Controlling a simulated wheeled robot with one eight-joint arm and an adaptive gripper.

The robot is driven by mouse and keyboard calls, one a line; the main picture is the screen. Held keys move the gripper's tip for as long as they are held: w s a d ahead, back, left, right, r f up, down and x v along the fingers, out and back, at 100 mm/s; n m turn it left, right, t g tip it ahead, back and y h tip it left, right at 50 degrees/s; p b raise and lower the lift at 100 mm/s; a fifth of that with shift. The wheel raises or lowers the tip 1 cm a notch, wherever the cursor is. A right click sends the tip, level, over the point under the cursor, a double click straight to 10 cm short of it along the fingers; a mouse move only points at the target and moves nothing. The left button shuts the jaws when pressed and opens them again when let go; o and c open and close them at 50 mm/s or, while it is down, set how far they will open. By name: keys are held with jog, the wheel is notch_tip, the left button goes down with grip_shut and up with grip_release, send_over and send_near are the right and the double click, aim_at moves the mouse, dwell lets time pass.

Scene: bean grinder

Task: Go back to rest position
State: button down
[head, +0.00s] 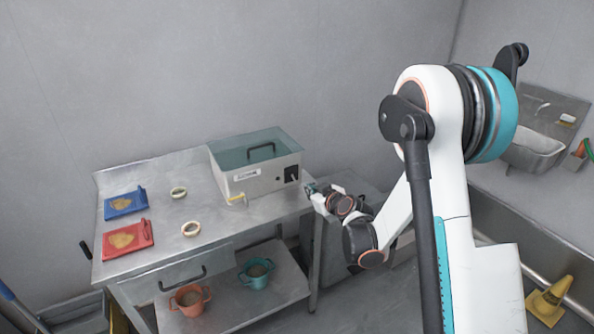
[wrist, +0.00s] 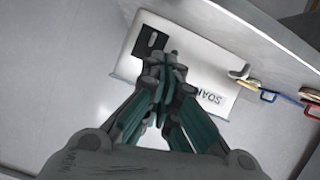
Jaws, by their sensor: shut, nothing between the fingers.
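My gripper (head: 311,187) is at the right end of the grinder in the head view, close to its black switch panel (head: 291,174). The grinder (head: 262,184) is a white box with a clear greenish lid and a black handle, standing on the metal table (head: 213,212). In the wrist view my gripper (wrist: 163,70) has its fingers together with nothing between them. They are in front of the grinder's white face (wrist: 195,65), near the black panel (wrist: 151,42). Whether the fingertips touch the grinder cannot be told.
A blue tray (head: 124,203) and a red tray (head: 128,239) lie on the table's left, with two small bowls (head: 178,192) beside them. An orange pot (head: 189,299) and a teal pot (head: 257,273) stand on the lower shelf. A sink (head: 535,150) is at right, a yellow cone (head: 549,300) below.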

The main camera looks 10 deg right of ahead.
jog(key=s+a+r+m+g+h, duration=0.1)
jog(key=s+a+r+m+g, duration=0.15)
jog(key=s+r, duration=1.3)
jog(key=s+d+m+g+h, duration=0.2)
jog(key=s+d+m+g, duration=0.1)
jog(key=s, duration=2.2)
jog(key=shift+g+h, duration=0.3)
jog(key=shift+g, duration=0.05)
jog(key=c, duration=2.3)
grip_release()
jog(key=shift+d+f, duration=0.1)
